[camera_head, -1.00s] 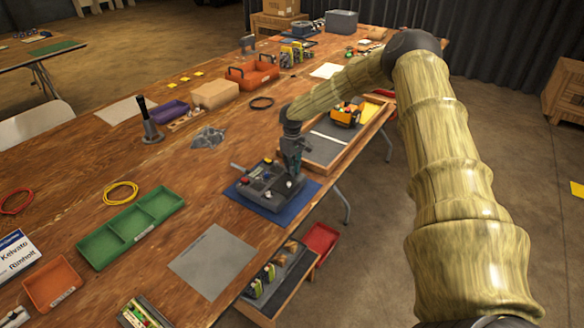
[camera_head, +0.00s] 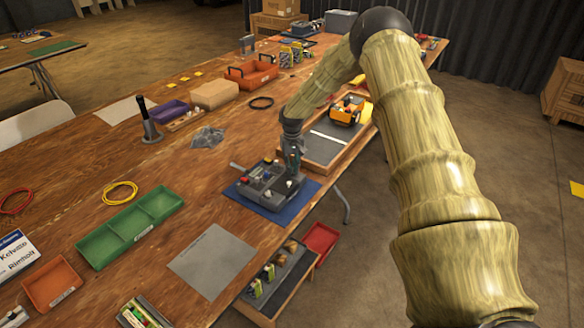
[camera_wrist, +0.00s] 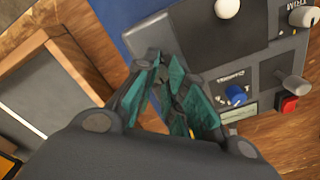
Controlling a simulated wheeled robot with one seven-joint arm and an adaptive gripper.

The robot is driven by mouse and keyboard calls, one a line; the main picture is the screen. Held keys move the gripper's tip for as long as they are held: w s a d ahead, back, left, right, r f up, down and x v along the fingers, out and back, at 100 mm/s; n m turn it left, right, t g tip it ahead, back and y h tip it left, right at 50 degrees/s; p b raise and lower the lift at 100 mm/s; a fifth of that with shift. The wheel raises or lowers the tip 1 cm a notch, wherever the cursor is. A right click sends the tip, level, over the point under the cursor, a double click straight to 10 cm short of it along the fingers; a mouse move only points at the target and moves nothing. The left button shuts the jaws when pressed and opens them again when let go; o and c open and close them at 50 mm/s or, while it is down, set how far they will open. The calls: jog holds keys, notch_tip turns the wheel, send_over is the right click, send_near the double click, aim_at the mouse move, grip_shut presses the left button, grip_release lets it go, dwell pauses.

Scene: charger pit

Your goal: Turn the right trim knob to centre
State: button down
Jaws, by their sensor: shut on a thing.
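The grey control box (camera_head: 266,190) stands on a blue mat (camera_head: 234,193) near the table's right edge. My gripper (camera_head: 293,178) points down onto the right part of the box. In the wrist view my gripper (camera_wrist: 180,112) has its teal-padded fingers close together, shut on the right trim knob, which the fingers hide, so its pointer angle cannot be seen. A pale knob marked TRIM (camera_wrist: 303,16) shows at the panel's upper right corner in the wrist view, apart from my fingers.
On the panel, a blue knob (camera_wrist: 236,95), a red button (camera_wrist: 288,104) and a white ball-topped control (camera_wrist: 228,8) are close to my fingers. A grey sheet (camera_head: 212,260) lies in front.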

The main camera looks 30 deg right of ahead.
jog(key=shift+m, duration=0.5)
jog(key=c, duration=1.7)
grip_release()
notch_tip(320, 180, up, 12)
